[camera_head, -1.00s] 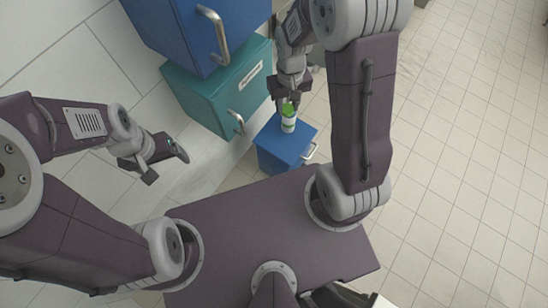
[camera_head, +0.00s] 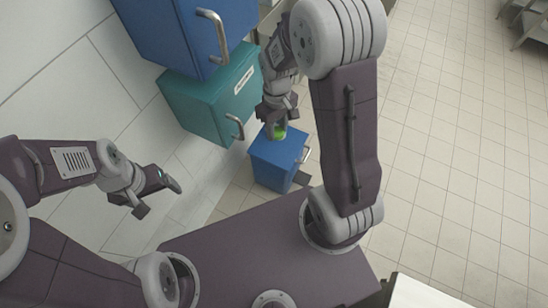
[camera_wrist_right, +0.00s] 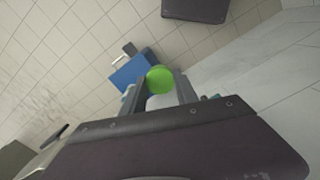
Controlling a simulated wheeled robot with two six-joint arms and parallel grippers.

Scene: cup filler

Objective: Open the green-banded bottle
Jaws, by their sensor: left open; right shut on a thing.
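The bottle shows mainly as a bright green round end (camera_head: 279,132) at the tip of my right gripper (camera_head: 277,121) in the head view. In the right wrist view its green end (camera_wrist_right: 160,79) sits between the two fingers of my right gripper (camera_wrist_right: 163,92), with a pale part below it. My right gripper is shut on the bottle. Most of the bottle's body and its band are hidden. My left gripper (camera_head: 158,194) is open and empty, well to the left of the bottle.
A small blue box (camera_head: 278,160) with a handle is below and behind the bottle. A teal cabinet (camera_head: 212,102) and a larger blue cabinet (camera_head: 180,35), both with handles, stand at the upper left. Tiled floor (camera_head: 450,160) is open on the right.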

